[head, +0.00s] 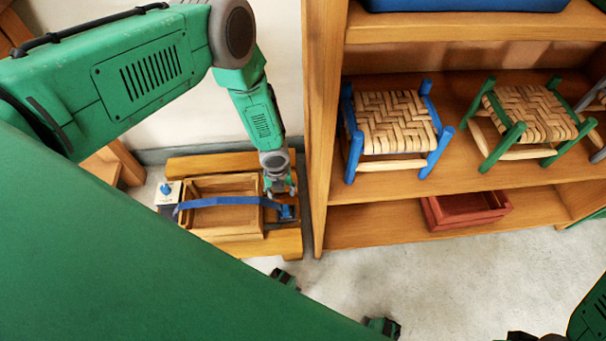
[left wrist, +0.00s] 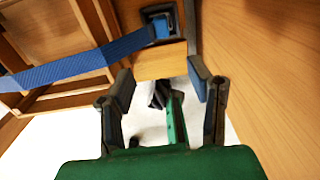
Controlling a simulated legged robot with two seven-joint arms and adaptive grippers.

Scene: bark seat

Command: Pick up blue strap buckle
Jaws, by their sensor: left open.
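The blue strap buckle (head: 287,212) sits in a dark frame at the right end of a blue strap (head: 225,201), on the wooden bench. In the left wrist view the buckle (left wrist: 161,25) is a blue block in a dark surround, at top centre beyond the fingertips. The strap (left wrist: 75,67) runs from it to the left. My left gripper (head: 279,187) points down close above the buckle. In the left wrist view my left gripper (left wrist: 160,85) is open, with nothing between its fingers.
The strap crosses a wooden crate (head: 262,232) on the bench. A white block with a blue top (head: 167,195) stands at left. The wooden shelf unit (head: 314,130) rises close to the right, holding woven stools (head: 391,122) and a red tray (head: 466,209).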

